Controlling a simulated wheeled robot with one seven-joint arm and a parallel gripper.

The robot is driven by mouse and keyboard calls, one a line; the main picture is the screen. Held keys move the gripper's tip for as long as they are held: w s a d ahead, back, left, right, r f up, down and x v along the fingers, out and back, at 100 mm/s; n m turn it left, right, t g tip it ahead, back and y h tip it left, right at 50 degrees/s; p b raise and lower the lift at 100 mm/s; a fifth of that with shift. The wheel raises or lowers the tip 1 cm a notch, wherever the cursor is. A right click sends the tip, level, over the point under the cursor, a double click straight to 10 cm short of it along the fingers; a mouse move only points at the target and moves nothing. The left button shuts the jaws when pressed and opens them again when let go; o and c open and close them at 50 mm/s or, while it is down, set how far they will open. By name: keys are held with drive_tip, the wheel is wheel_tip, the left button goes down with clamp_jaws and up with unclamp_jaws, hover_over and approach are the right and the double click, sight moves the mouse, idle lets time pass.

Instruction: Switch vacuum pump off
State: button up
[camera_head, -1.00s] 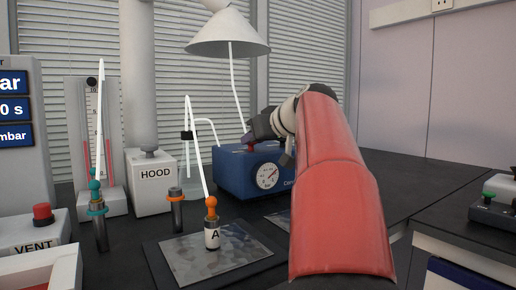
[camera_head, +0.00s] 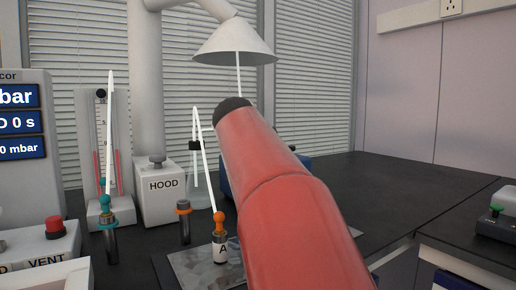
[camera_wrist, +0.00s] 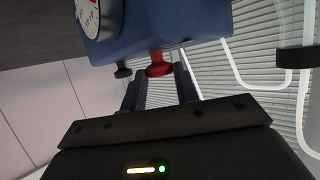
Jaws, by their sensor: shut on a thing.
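The vacuum pump is a blue box (camera_head: 224,178) on the dark bench, mostly hidden behind my red arm in the head view. In the wrist view the blue pump body (camera_wrist: 165,22) is at the top, with part of a round white gauge (camera_wrist: 88,17) on its face. A red switch knob (camera_wrist: 158,63) sticks out of the pump's top, beside a small black knob (camera_wrist: 123,72). My gripper (camera_wrist: 158,78) has one dark finger on each side of the red knob and is shut on it. In the head view my gripper is hidden.
A lamp-shaped hood (camera_head: 235,45) hangs above the pump. The bench to the right (camera_head: 375,185) is clear.

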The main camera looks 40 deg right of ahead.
drive_tip(key=shift+w+a+f+m+g+h, duration=0.1)
drive_tip(key=shift+m+g+h, duration=0.2)
drive_tip(key=shift+m+g, duration=0.15)
drive_tip(key=o, duration=0.9)
drive_tip(key=v, duration=0.7)
drive_tip(key=shift+s+a, duration=0.25)
drive_tip(key=shift+a, duration=0.05)
